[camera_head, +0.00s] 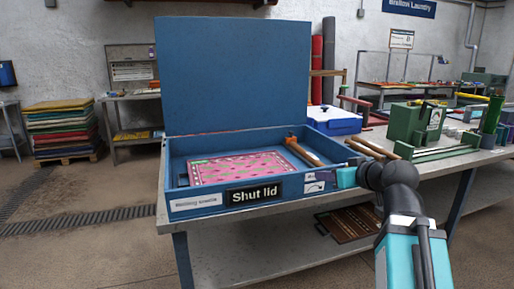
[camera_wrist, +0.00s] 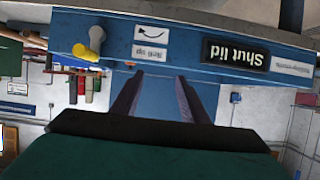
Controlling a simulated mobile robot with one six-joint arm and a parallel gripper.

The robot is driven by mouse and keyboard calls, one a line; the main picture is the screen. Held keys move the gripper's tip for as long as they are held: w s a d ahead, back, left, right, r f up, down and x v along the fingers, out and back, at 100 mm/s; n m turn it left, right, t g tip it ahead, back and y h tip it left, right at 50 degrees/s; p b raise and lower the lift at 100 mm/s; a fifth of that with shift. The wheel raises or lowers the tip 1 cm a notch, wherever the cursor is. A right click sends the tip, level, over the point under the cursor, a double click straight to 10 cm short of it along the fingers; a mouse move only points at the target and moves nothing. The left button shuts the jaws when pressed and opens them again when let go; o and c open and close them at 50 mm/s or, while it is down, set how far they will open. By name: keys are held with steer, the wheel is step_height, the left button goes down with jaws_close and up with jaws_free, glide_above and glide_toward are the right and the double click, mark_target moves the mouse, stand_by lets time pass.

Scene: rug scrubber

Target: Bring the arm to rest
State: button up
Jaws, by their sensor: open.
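The box's blue lid (camera_head: 238,75) stands open and upright at the back.
A pink patterned rug (camera_head: 240,167) and a wooden-handled tool (camera_head: 303,152) lie inside the box. The box stands on a grey bench (camera_head: 250,225). A green machine (camera_head: 415,125) and wooden rollers crowd the bench to the right. Open floor lies to the left.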

steer(key=w+a+f+g+p, duration=0.1)
steer(key=a+f+g+p, duration=0.15)
steer(key=f, duration=0.65)
steer(key=w+a+f+g+p, duration=0.1)
steer(key=a+f+g+p, duration=0.15)
steer(key=f, duration=0.75)
steer(key=s+a+f+g+p, duration=0.2)
steer(key=s+f, duration=0.2)
steer(key=f, duration=0.6)
steer(key=s+a+f+g+p, duration=0.2)
steer(key=s+f, duration=0.3)
steer(key=f, duration=0.5)
steer(key=s+f+m+g+h+p, duration=0.1)
steer(key=s+f+g+p, duration=0.35)
steer(key=s+f, duration=1.2)
steer(key=s+d+f+m+g+h, duration=0.1)
steer(key=s+d+f+g, duration=0.1)
steer(key=s, duration=0.6)
steer(key=s+d+f+m+g+h+p, duration=0.1)
steer(key=s+d+f+g+h, duration=0.1)
steer(key=s, duration=0.6)
steer(key=shift+s+d+f+m, duration=0.2)
steer(key=shift+s+f+m, duration=0.15)
steer(key=shift+f, duration=0.45)
steer(key=shift+w+g, duration=0.1)
steer(key=shift+g, duration=0.15)
